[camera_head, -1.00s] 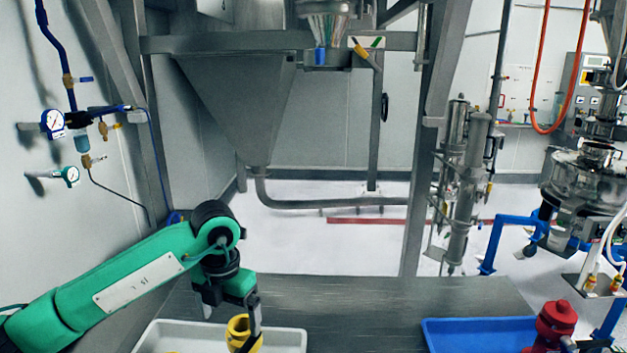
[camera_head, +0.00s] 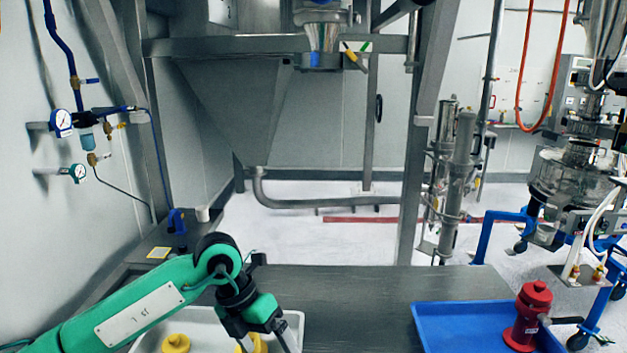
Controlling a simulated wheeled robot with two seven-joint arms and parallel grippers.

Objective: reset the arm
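My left gripper (camera_head: 262,338) hangs over the white tray at the bottom of the head view. Its fingers look spread apart, and their tips run near or past the lower picture edge. A yellow part (camera_head: 251,346) shows low behind and between the fingers, partly hidden by them; I see no grip on it. A second yellow part (camera_head: 176,344) sits to its left in the white tray (camera_head: 205,318). My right gripper is not in view.
A blue tray (camera_head: 455,312) stands on the right of the grey table (camera_head: 360,285), with a red part (camera_head: 530,312) at its right end. The table between the trays is clear. A steel frame post (camera_head: 412,190) rises behind the table.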

